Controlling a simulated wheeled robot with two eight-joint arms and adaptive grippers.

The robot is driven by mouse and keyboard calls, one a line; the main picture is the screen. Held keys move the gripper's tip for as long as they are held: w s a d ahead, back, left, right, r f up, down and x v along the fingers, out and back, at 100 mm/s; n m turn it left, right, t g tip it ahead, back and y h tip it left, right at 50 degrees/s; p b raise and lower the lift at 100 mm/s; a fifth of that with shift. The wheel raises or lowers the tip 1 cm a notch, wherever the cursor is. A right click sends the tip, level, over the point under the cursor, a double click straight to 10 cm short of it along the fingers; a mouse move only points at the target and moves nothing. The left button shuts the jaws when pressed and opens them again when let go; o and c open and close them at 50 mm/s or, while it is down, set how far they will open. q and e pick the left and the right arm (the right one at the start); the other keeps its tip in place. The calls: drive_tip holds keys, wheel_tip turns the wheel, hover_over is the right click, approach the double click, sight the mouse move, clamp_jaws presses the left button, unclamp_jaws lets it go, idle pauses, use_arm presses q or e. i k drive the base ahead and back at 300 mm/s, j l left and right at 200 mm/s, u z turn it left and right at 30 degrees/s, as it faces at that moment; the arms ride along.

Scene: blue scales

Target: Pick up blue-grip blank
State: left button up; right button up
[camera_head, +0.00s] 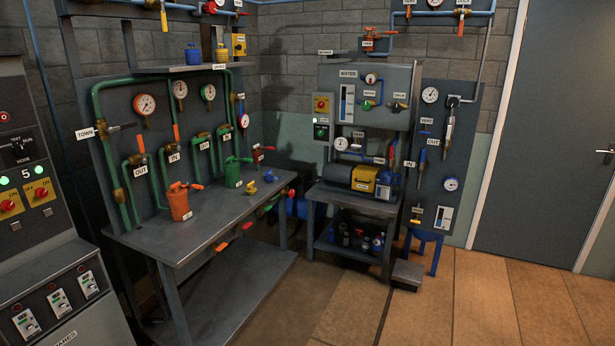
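A small blue piece (270,176) lies on the grey workbench (225,222), near its right end. It looks like the blue-grip blank, but it is too small to make out its grip. A similar small yellow piece (251,188) lies just left of it, closer to the front edge. An orange can (180,201) and a green can (233,172) with a spout stand on the same bench to the left. Neither of my grippers is in view.
Green pipes with gauges and valves rise behind the bench. A control cabinet (28,200) stands at the left. A grey stand (344,192) with a blue and yellow machine (364,179) is right of the bench. Tiled floor (480,300) is clear before the grey door (545,130).

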sight(268, 178)
drive_tip(key=i, duration=2.7)
drive_tip(key=i+u, duration=0.15)
drive_tip(key=i, duration=0.6)
drive_tip(key=i+l+u, duration=0.1)
drive_tip(key=i, duration=0.65)
drive_tip(key=l, duration=0.1)
